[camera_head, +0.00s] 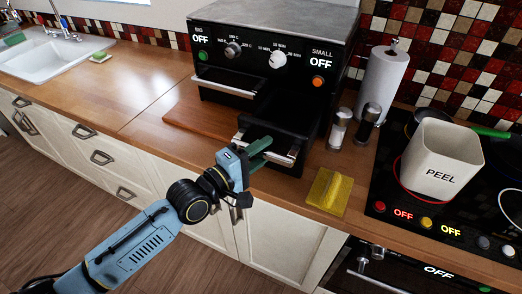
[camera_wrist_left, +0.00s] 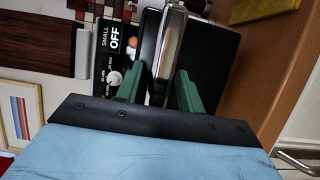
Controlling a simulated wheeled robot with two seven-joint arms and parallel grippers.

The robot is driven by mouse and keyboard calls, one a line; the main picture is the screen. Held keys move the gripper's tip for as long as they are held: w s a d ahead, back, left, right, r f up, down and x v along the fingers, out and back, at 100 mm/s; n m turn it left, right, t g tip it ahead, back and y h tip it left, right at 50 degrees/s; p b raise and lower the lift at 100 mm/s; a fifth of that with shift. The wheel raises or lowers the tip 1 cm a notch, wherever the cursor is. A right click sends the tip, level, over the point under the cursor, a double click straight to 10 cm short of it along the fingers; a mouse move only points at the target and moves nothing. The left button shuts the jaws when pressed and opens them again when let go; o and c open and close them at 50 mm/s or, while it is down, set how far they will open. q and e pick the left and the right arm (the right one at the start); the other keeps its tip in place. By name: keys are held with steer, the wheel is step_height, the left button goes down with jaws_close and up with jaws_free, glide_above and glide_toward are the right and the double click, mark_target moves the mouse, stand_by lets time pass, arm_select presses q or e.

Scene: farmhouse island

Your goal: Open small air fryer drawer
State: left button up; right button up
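The black air fryer (camera_head: 272,50) stands on the wooden counter with a BIG side at left and a SMALL side at right. Its small drawer (camera_head: 276,134) is out, projecting well forward of the big drawer's front. The small drawer's metal handle (camera_head: 287,153) also shows in the left wrist view (camera_wrist_left: 168,48). My left gripper (camera_head: 258,152) is at this handle, its green fingers on either side of the bar in the wrist view (camera_wrist_left: 160,88). The fingers are apart, with a slim gap beside the bar. My right gripper is not in view.
The big drawer (camera_head: 228,88) looks closed. A PEEL container (camera_head: 441,158) stands on the cooktop.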

arm_select(q)
steer(key=shift+o, duration=0.5)
steer(key=shift+s+a, duration=0.2)
steer(key=shift+a, duration=0.05)
steer(key=v, duration=1.3)
steer(key=shift+b, duration=0.4)
steer(key=shift+f, duration=0.1)
